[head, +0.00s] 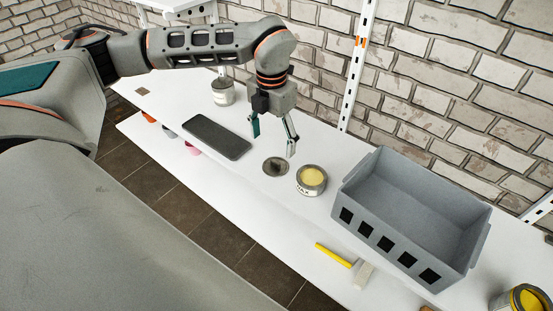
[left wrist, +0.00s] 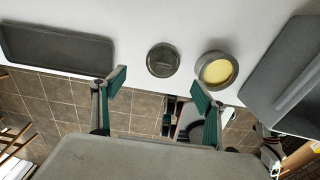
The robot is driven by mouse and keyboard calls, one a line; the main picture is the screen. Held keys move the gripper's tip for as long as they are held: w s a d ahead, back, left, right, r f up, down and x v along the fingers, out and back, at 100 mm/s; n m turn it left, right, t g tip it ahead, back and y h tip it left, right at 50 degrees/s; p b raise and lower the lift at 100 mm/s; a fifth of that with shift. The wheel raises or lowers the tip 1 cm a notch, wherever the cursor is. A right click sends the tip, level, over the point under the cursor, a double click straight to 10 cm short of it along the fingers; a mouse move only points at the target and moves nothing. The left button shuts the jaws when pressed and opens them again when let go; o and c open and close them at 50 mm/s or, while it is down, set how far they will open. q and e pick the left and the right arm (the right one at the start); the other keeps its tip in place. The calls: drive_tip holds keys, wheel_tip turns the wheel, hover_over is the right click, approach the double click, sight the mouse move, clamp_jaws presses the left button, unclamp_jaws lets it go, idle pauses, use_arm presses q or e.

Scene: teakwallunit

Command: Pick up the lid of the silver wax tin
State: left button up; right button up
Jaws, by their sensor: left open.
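The silver wax tin (head: 311,188) stands open on the white shelf and shows yellow wax; it also shows in the left wrist view (left wrist: 216,70). Its round, dark silver lid (head: 275,167) lies flat beside it, just to its left, and is seen whole in the left wrist view (left wrist: 163,60). My left gripper (head: 273,143) is open and empty above the shelf, close to the lid. In the left wrist view its two fingers (left wrist: 160,88) are spread to either side of the lid's position, with the lid beyond the tips. My right gripper is not in view.
A grey crate (head: 365,200) stands right of the tin. A dark flat tray (head: 217,138) lies to the left, with a small metal can (head: 222,92) behind it. A yellow-handled tool (head: 333,255) lies near the front. A yellow-topped can (head: 522,300) is at bottom right. A slotted upright (head: 356,70) stands behind.

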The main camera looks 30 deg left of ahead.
sight(275, 162)
use_arm(q)
wheel_tip(275, 162, down, 2)
drive_tip(key=shift+f, duration=0.15)
drive_tip(key=shift+w+d+f, duration=0.1)
drive_tip(key=shift+d+f, duration=0.1)
drive_tip(key=shift+f, duration=1.15)
drive_tip(key=shift+d+f, duration=0.15)
drive_tip(key=shift+f, duration=1.15)
drive_tip(key=c, duration=1.7)
